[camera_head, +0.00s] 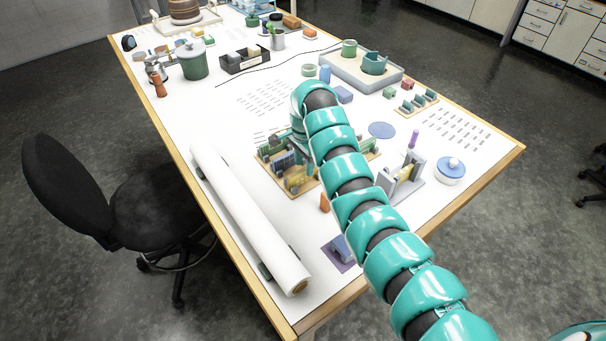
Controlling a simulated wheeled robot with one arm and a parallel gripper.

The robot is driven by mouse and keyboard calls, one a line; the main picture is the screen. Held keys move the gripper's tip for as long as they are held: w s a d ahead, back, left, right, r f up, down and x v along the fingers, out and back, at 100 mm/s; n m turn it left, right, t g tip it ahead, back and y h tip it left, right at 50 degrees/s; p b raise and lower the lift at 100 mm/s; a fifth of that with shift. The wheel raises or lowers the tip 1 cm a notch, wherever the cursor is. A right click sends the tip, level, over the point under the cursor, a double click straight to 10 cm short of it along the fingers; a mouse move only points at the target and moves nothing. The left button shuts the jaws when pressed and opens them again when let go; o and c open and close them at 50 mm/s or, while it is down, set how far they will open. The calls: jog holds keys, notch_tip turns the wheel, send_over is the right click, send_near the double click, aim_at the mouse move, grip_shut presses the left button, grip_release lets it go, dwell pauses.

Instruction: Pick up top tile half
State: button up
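My teal arm crosses the view and bends down at its far end. My gripper (298,142) points down over a wooden board (301,186) with upright slots and small grey, green and tan pieces. The arm hides much of the gripper and the board's middle. The fingertips are too small and covered to tell whether they hold anything. I cannot single out the top tile half. A grey stand (388,187) right of the arm holds an upright beige piece (404,174), which may be a tile.
A long white roll (248,220) lies along the table's left edge. A grey tray (345,72) with green cups, a green pot (194,63), a black box (243,60) and a white-blue round container (451,170) stand around. A black chair (120,200) is at left.

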aim_at(304, 169)
jog(key=shift+s+f+p, duration=0.1)
jog(key=shift+f+p, duration=1.5)
jog(key=shift+f, duration=0.8)
jog(key=shift+c, duration=0.4)
grip_shut()
